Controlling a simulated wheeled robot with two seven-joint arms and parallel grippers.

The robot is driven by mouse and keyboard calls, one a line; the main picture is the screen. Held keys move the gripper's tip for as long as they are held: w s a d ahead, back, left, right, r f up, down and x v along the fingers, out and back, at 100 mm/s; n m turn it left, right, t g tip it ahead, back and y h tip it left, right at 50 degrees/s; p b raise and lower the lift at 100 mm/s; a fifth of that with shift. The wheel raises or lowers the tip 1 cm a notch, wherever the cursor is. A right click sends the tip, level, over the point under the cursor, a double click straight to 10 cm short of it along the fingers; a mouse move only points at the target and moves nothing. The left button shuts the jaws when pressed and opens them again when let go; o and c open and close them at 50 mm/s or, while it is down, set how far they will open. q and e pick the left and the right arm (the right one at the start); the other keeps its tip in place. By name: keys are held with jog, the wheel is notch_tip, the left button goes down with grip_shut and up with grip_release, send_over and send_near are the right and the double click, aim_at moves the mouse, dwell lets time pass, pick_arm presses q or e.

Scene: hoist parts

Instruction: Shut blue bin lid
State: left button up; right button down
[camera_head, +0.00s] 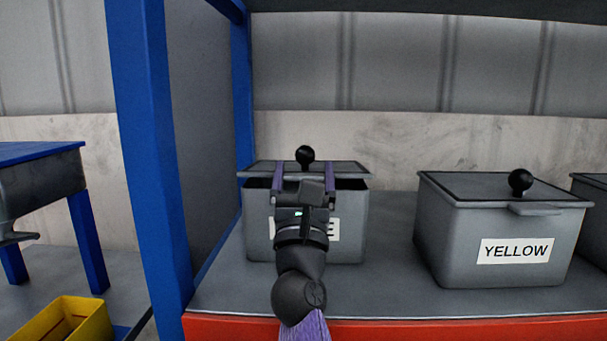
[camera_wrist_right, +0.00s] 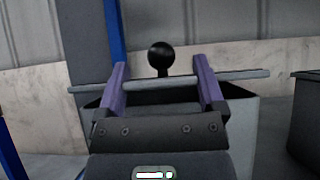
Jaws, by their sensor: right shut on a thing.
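The blue bin (camera_head: 256,228) is a grey box on the shelf at the centre-left of the head view. Its label is mostly hidden behind my right arm; only a last letter "E" shows. Its dark grey lid (camera_head: 350,169), with a black ball knob (camera_head: 305,155), sits raised, with a dark gap above the bin's front opening. My right gripper (camera_head: 304,181) is at the lid's front edge, its purple fingers shut on the lid's front part. In the right wrist view the lid (camera_wrist_right: 245,76) runs between and beyond the fingers, with the knob (camera_wrist_right: 161,57) behind. My left gripper is not in view.
A yellow-labelled bin (camera_head: 445,240) with its lid down stands to the right, with free shelf between. Another bin (camera_head: 593,222) is at the right edge. A blue post (camera_head: 150,150) rises close on the left. A yellow crate (camera_head: 75,325) sits low at left.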

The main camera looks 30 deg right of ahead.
jog(key=shift+f, duration=0.1)
grip_release()
jog(key=shift+w+d, duration=0.1)
jog(key=shift+w, duration=0.05)
jog(key=shift+f, duration=0.1)
jog(key=b+v, duration=0.2)
jog(key=v, duration=0.7)
jog(key=shift+f, duration=0.25)
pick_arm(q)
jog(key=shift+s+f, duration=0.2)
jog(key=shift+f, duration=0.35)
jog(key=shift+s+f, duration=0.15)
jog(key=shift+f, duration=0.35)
pick_arm(e)
jog(key=shift+s+a, duration=0.2)
jog(key=shift+s, duration=0.15)
